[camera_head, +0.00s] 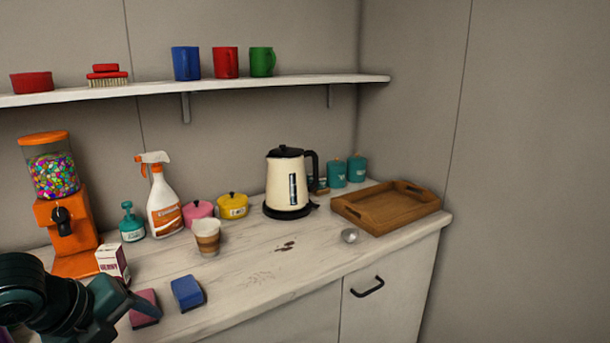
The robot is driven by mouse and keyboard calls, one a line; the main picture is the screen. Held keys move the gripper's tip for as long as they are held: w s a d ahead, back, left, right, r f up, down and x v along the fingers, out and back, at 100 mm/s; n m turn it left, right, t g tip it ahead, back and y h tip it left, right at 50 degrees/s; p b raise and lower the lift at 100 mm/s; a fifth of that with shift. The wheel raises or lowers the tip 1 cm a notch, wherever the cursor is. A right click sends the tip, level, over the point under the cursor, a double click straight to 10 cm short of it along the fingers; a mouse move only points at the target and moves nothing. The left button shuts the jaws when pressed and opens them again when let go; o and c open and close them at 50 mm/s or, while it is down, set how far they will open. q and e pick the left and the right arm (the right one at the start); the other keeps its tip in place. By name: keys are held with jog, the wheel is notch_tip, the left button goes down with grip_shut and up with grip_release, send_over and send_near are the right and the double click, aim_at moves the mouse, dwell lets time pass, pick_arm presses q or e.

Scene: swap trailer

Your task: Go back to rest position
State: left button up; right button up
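My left arm comes in at the lower left, over the front of the counter (290,255). I see nothing clearly held. My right gripper is out of view.
A blue sponge (188,292), a small carton (113,262), an orange candy dispenser (62,200), a paper cup (207,237), a spray bottle (163,205), a kettle (287,185) and a wooden tray (408,217) stand on the counter. A shelf (150,91) holds mugs above.

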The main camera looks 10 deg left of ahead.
pick_arm(q)
notch_tip(320, 180, down, 9)
jog(key=d+n+t+h+p, duration=0.1)
jog(key=d+n, duration=0.1)
jog(key=n, duration=0.5)
jog(key=s+d+f+n+t+p, duration=0.1)
jog(key=s+d+f+n, duration=0.4)
jog(key=d+f+n, duration=0.1)
jog(key=s+d+f+n+t+p, duration=0.2)
jog(key=s+d+f+n, duration=0.3)
jog(key=d+n, duration=0.4)
jog(key=shift+d+f+n, duration=0.3)
jog(key=shift+d+f, duration=0.05)
jog(key=shift+f, duration=0.5)
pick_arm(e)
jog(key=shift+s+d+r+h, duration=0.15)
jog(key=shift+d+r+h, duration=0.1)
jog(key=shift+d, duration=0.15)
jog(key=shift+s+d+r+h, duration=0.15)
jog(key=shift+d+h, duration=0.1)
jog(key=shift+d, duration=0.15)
pick_arm(q)
jog(key=shift+c, duration=0.4)
